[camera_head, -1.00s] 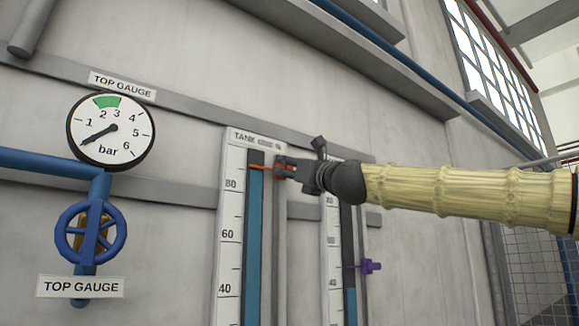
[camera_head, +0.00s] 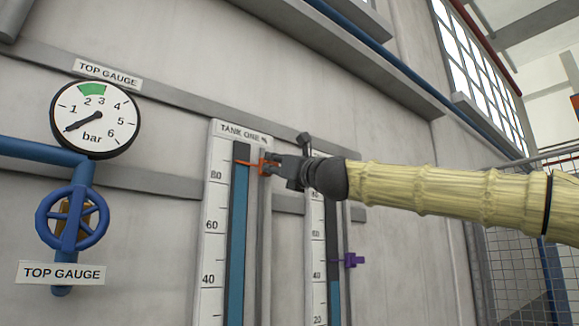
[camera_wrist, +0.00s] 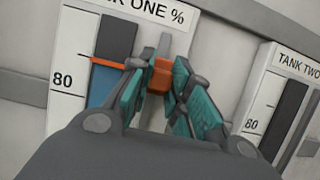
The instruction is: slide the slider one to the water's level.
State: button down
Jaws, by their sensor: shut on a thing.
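Slider one is an orange block (camera_head: 266,164) with a thin pointer reaching left across the TANK ONE gauge (camera_head: 215,200). My gripper (camera_head: 272,165) is shut on the block, coming from the right. In the wrist view the orange block (camera_wrist: 160,77) sits between the teal finger pads of my gripper (camera_wrist: 158,85). Its pointer lies above the 80 mark. The blue water column (camera_wrist: 104,92) shows just below the pointer, with the dark empty tube above it. The exact gap between pointer and water top is too small to tell.
The TANK TWO gauge (camera_head: 316,260), with a purple slider (camera_head: 351,260), stands close to the right, partly behind my arm. To the left are the round bar gauge (camera_head: 96,118) and a blue valve wheel (camera_head: 72,218). A grey rail (camera_head: 160,180) runs along the wall.

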jog(key=c, duration=1.3)
grip_release()
jog(key=shift+s+d, duration=0.1)
jog(key=shift+d, duration=0.05)
jog(key=v, duration=1.1)
jog(key=shift+s+d+f, duration=0.2)
jog(key=shift+s+d, duration=0.05)
